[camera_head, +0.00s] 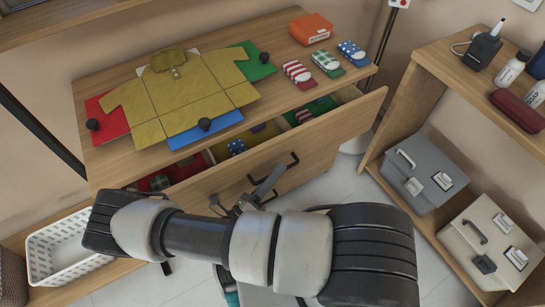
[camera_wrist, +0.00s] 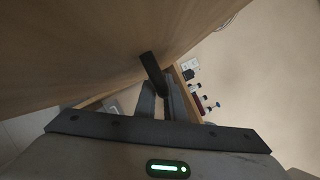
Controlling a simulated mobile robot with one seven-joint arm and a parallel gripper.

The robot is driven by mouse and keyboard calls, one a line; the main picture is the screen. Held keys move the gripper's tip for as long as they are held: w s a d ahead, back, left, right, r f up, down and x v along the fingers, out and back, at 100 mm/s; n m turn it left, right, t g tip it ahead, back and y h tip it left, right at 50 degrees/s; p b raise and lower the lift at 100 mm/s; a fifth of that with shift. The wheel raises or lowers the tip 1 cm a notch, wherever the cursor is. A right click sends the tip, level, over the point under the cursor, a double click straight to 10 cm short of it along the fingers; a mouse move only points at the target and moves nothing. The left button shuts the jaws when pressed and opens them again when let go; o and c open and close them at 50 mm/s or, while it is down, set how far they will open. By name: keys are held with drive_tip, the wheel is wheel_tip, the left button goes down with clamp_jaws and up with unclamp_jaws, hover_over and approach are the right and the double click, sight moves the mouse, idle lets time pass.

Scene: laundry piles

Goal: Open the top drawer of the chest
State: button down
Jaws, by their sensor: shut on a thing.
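The top drawer (camera_head: 340,122) of the wooden chest (camera_head: 92,80) is pulled partly out, and its divided inside shows. Its black bar handle (camera_head: 292,158) is on the drawer front; it also shows in the wrist view (camera_wrist: 148,62). My gripper (camera_head: 262,192) is at this handle. In the wrist view my gripper's fingers (camera_wrist: 160,98) are shut on the handle. My arm hides the lower part of the chest front.
A white basket (camera_head: 70,252) stands at left. A shelf (camera_head: 405,105) with grey and beige boxes stands at right.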

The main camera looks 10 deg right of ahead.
drive_tip(key=s+d, duration=0.4)
drive_tip(key=s, duration=0.8)
drive_tip(key=shift+s, duration=0.25)
drive_tip(key=c, duration=2.1)
unclamp_jaws()
drive_tip(key=v, duration=1.7)
drive_tip(key=shift+s+a+f, duration=0.15)
drive_tip(key=shift+a+f, duration=0.05)
